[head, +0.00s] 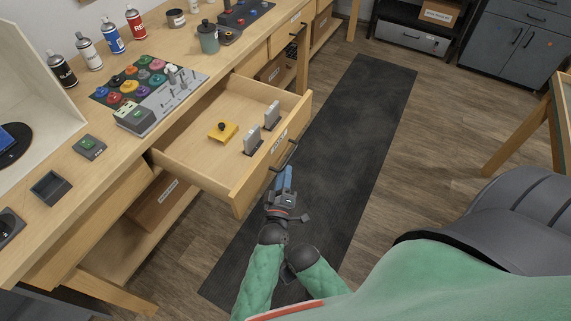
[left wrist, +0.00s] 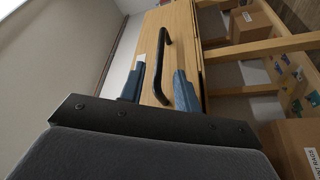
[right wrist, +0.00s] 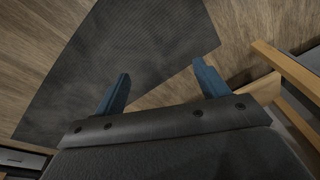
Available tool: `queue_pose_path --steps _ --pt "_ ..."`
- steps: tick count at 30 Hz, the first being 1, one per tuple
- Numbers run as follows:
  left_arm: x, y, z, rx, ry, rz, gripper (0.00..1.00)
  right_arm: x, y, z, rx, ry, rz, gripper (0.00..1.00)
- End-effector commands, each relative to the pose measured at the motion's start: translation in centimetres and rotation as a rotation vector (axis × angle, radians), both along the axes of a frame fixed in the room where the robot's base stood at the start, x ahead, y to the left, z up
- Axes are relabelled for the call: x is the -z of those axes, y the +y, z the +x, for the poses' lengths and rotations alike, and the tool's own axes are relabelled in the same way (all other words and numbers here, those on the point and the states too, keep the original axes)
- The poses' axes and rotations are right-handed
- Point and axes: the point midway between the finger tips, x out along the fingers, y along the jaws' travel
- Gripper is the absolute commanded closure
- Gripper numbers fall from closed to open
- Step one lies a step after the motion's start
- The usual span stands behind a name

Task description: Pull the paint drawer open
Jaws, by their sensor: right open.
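The drawer (head: 246,187) stands pulled well out from the workbench, with a pale label (head: 279,141) and a dark bar handle (head: 287,157) on its front. Inside lie a yellow item (head: 222,132) and two grey upright pieces. My left gripper (head: 285,172) is just in front of the drawer front, below the handle. In the left wrist view, its blue fingers (left wrist: 158,78) are part-way apart on either side of the handle (left wrist: 163,62), with gaps showing. My right gripper (right wrist: 161,82) is open and empty in the right wrist view, over the floor.
The workbench top (head: 60,215) holds spray cans, a tray of coloured paint pots (head: 130,85) and small devices. Cardboard boxes (head: 158,200) sit on its lower shelf. A dark mat (head: 350,130) lies on the floor alongside, clear of objects. Grey cabinets (head: 515,45) stand at the far right.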

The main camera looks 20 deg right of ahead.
Motion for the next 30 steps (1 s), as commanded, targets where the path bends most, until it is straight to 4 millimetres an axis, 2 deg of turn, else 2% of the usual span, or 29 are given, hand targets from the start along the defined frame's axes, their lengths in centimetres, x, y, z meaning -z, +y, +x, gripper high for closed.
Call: queue_pose_path --steps 3,9,26,30 --pt "0.3 0.8 -1.3 0.0 0.0 0.0 0.68 0.8 -0.1 0.1 0.0 -0.002 -0.002 0.27" --pt "0.5 1.5 -2.2 0.001 0.0 -0.001 0.68 2.0 -0.1 -0.5 0.0 0.011 -0.004 0.27" --pt "0.6 1.5 -2.2 0.0 0.001 0.002 0.68 1.8 -0.1 -0.6 0.0 0.01 -0.004 0.27" --pt "1.8 2.3 -2.3 0.007 0.024 0.064 0.68 1.8 -0.1 -0.5 0.0 0.009 -0.004 0.27"
